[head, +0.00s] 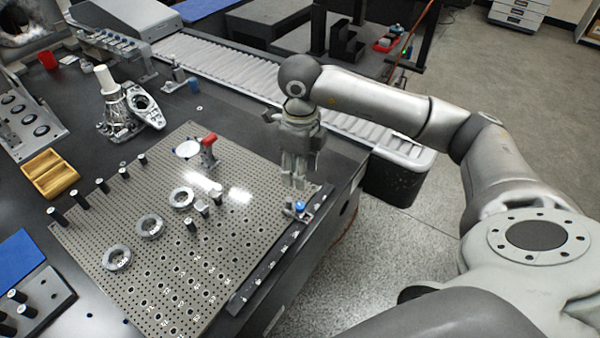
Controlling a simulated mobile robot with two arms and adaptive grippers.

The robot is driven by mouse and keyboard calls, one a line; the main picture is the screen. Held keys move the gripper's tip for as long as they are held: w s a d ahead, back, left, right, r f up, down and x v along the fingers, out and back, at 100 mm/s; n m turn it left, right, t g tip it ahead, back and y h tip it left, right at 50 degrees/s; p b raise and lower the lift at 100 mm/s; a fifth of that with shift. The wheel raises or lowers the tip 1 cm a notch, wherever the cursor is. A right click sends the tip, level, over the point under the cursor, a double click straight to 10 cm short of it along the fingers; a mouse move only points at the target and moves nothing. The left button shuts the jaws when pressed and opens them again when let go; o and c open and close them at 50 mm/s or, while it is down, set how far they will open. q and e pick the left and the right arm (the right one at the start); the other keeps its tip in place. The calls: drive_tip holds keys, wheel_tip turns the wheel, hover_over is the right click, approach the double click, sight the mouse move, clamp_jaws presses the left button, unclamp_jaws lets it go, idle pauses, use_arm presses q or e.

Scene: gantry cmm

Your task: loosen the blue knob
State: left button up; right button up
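The blue knob (300,207) is small and sits on a little metal fixture at the right edge of the perforated plate (200,265), near the dark numbered rail. My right gripper (298,184) points down, just above and behind the knob in the head view. Its fingers appear apart from the knob, but the gap between fingertips is too small to read. My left gripper is not in view.
Black pins line the plate's left side. A metal casting (118,115) stands behind. A roller conveyor (235,70) runs along the back. Floor lies right of the table.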

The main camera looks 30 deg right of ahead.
sight(300, 205)
wheel_tip(300, 205, down, 12)
drive_tip(key=m, duration=0.4)
drive_tip(key=shift+b, duration=0.4)
idle(0.3)
